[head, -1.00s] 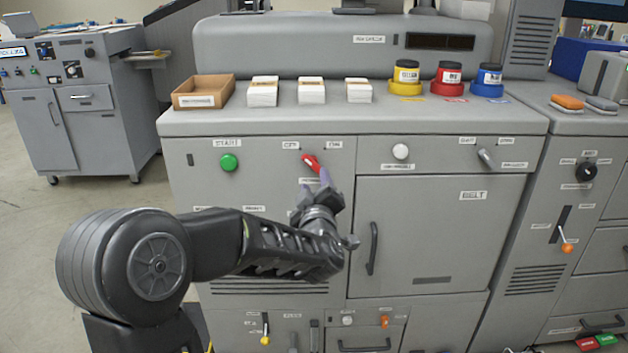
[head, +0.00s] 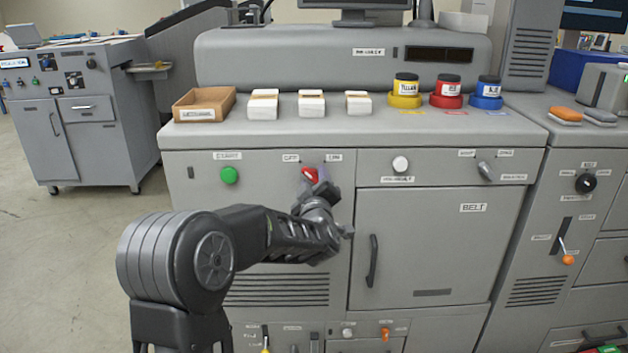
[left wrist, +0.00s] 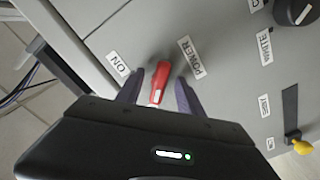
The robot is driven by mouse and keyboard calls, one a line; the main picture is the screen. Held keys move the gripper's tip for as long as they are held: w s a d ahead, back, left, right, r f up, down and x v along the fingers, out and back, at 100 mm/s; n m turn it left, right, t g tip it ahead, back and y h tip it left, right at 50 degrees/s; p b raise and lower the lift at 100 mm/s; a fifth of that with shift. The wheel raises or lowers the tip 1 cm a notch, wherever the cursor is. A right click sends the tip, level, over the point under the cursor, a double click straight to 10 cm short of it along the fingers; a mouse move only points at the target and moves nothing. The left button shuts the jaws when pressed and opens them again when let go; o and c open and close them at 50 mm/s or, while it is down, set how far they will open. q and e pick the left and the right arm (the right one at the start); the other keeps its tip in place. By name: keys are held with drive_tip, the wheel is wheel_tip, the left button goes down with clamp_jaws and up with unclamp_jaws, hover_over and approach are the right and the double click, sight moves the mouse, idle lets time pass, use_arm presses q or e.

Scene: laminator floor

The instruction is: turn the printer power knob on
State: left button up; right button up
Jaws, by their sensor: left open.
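The red power knob (head: 310,173) is on the front panel of the grey machine, below and between the OFF label (head: 290,158) and the ON label (head: 335,157). My left gripper (head: 319,187) is right at the knob and hides its lower part in the head view. In the left wrist view, the red knob (left wrist: 161,78) stands between the two spread fingers of the gripper (left wrist: 158,86), with a gap seen on each side. The ON label (left wrist: 118,64) and the POWER label (left wrist: 190,57) flank it there. The knob's exact angle is hard to tell. My right gripper is out of view.
A green START button (head: 229,175) is left of the knob and a white button (head: 400,164) is to its right. The door handle (head: 372,260) sticks out below right of the gripper. A tray (head: 203,104) and ink jars (head: 405,92) stand on top.

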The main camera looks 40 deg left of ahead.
use_arm(q)
drive_tip(key=shift+w+a, duration=0.1)
drive_tip(key=shift+w, duration=0.05)
drive_tip(key=shift+c, duration=0.2)
clamp_jaws()
idle(0.3)
